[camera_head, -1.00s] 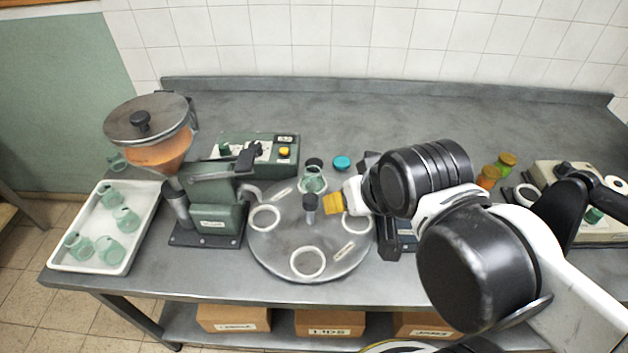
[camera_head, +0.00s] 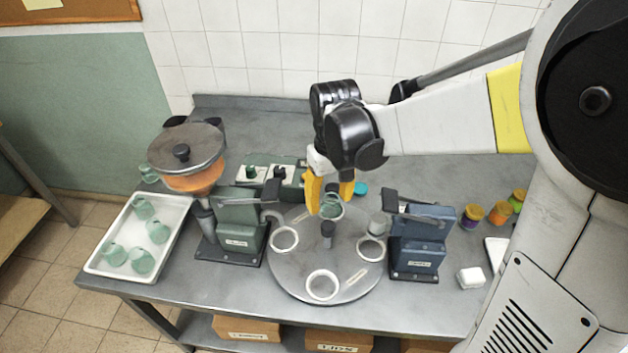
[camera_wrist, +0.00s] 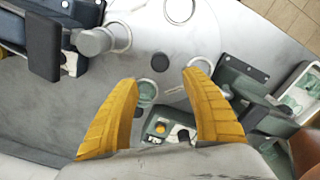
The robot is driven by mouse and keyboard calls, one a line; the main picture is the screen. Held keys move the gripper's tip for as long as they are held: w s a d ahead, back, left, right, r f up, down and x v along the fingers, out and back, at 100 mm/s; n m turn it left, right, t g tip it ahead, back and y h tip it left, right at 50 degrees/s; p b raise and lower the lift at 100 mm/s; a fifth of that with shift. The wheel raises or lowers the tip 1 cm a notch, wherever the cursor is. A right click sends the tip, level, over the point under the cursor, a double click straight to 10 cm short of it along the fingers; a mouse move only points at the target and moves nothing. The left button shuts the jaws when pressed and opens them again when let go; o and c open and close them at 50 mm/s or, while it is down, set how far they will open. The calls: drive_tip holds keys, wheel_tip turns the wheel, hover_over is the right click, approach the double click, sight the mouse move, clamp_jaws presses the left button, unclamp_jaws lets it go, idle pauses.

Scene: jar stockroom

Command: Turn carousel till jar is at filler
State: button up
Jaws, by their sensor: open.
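The round grey carousel (camera_head: 300,268) lies mid-bench with a dark centre knob (camera_head: 327,232) and white ring seats. A green glass jar (camera_head: 331,208) sits in its back seat; the wrist view shows the jar (camera_wrist: 147,92) near the left fingertip. The other seats, left, front and right, look empty. The green filler (camera_head: 240,228), with an orange-filled hopper, stands to the left, its spout by the left seat (camera_head: 284,239). My gripper (camera_head: 329,205) points down over the jar, yellow fingers apart; in the wrist view it (camera_wrist: 160,78) is open and empty. Contact cannot be told.
A blue machine (camera_head: 420,240) stands right of the carousel, with a lever. A green control box (camera_head: 265,172) is behind. A white tray (camera_head: 112,262) with several green jars is at the left. Small coloured jars (camera_head: 473,214) stand at the right. Bench front is clear.

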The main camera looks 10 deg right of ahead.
sight(328, 225)
wheel_tip(328, 225, down, 11)
drive_tip(key=b, duration=0.3)
drive_tip(key=shift+r, duration=0.1)
clamp_jaws()
